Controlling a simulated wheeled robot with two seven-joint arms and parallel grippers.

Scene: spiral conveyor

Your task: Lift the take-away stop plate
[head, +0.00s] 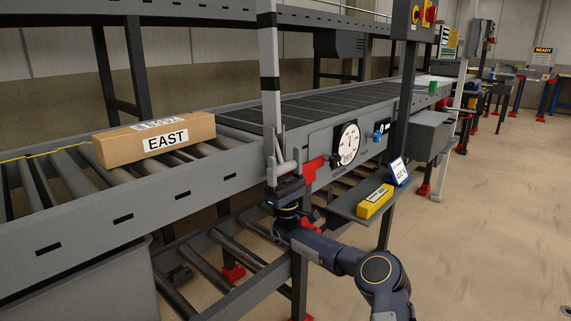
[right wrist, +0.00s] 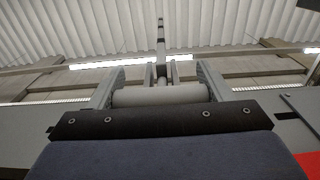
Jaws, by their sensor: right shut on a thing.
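My right gripper (head: 284,172) is at the near side rail of the conveyor, pointing up. It is shut on a grey round bar (right wrist: 160,95), which lies crosswise between the fingers in the right wrist view. Just beyond the bar stands a tall grey post with black bands (head: 268,65), which also shows in the right wrist view (right wrist: 161,45). A red part (head: 313,168) sits right beside the gripper. I cannot tell which surface is the stop plate itself; the gripper and post cover part of this spot. My left gripper is not in view.
A cardboard box marked EAST (head: 155,140) lies on the rollers at the left. A dial gauge (head: 348,143) is on the conveyor side. A shelf below it (head: 350,205) holds a yellow box (head: 374,201) and a small blue-white display (head: 399,171).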

